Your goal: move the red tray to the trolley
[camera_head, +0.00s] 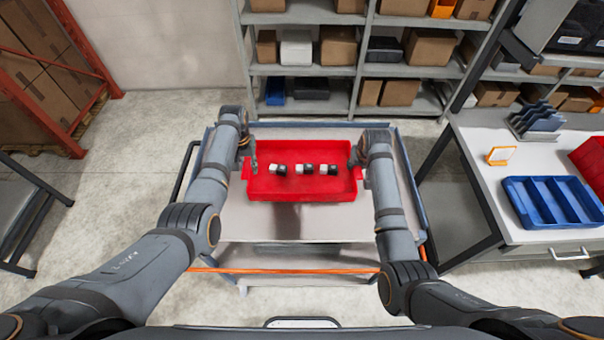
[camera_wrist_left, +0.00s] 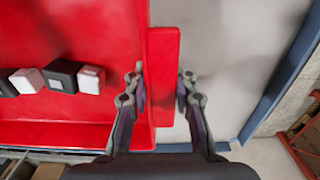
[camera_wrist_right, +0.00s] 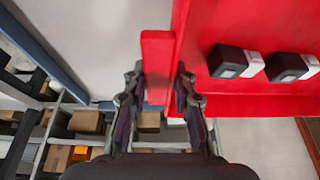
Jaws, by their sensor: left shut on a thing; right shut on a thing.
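The red tray (camera_head: 300,190) is over the trolley (camera_head: 320,228), within its blue rails. A shadow shows on the trolley top in front of the tray; I cannot tell for sure whether the tray touches it. Several black and white small boxes (camera_head: 305,169) lie in a row in the tray. My left gripper (camera_head: 248,169) is shut on the tray's left end; the left wrist view shows its fingers astride the red handle edge (camera_wrist_left: 163,60). My right gripper (camera_head: 359,168) is shut on the right end, its fingers astride the edge (camera_wrist_right: 157,60) in the right wrist view.
Grey shelving (camera_head: 325,107) with cartons stands behind the trolley. A white table (camera_head: 485,195) at the right holds a blue divided tray (camera_head: 555,203) and another red container (camera_head: 591,163). Open floor (camera_head: 120,160) lies left of the trolley.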

